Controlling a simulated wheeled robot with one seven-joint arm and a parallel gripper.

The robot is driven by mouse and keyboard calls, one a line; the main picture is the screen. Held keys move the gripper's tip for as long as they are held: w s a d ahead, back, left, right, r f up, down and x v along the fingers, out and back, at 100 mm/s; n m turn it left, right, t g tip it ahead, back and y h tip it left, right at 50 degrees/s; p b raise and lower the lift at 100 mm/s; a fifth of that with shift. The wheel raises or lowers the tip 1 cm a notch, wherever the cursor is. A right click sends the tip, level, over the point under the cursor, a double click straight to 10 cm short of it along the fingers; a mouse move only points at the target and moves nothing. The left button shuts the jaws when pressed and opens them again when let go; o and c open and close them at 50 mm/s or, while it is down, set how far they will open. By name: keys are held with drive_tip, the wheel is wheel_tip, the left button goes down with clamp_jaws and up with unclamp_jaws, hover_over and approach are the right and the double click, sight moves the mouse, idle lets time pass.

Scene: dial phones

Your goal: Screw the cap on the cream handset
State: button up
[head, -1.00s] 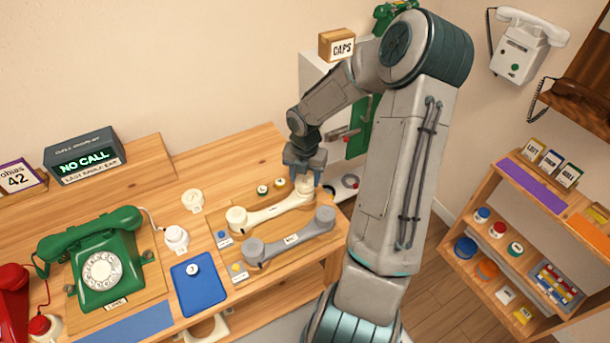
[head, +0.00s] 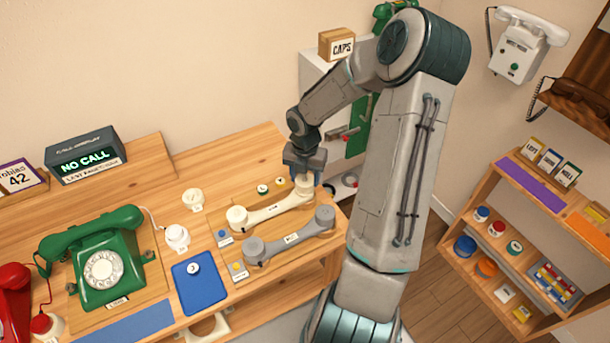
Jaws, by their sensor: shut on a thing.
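The cream handset (head: 268,211) lies on a wooden board on the bench, with one round end at the left and the other at the right. My gripper (head: 304,182) points down over its right end. The fingers are shut on a cream cap (head: 304,187) at that end. The cap looks seated on the handset or very close to it; its threads and any gap are hidden by the fingers.
A grey handset (head: 290,238) lies just in front on the same board. Small round parts (head: 263,189) sit behind the cream one. A blue tray (head: 200,282) and a green dial phone (head: 103,262) stand to the left. A white cabinet (head: 318,85) is behind my arm.

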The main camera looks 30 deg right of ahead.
drive_tip(key=shift+f+b, duration=0.3)
drive_tip(key=shift+f, duration=0.4)
drive_tip(key=o, duration=1)
drive_tip(key=shift+c, duration=0.2)
drive_tip(key=shift+r, duration=0.15)
wheel_tip(320, 180, up, 14)
drive_tip(key=shift+f+p, duration=0.2)
drive_tip(key=shift+p, duration=0.15)
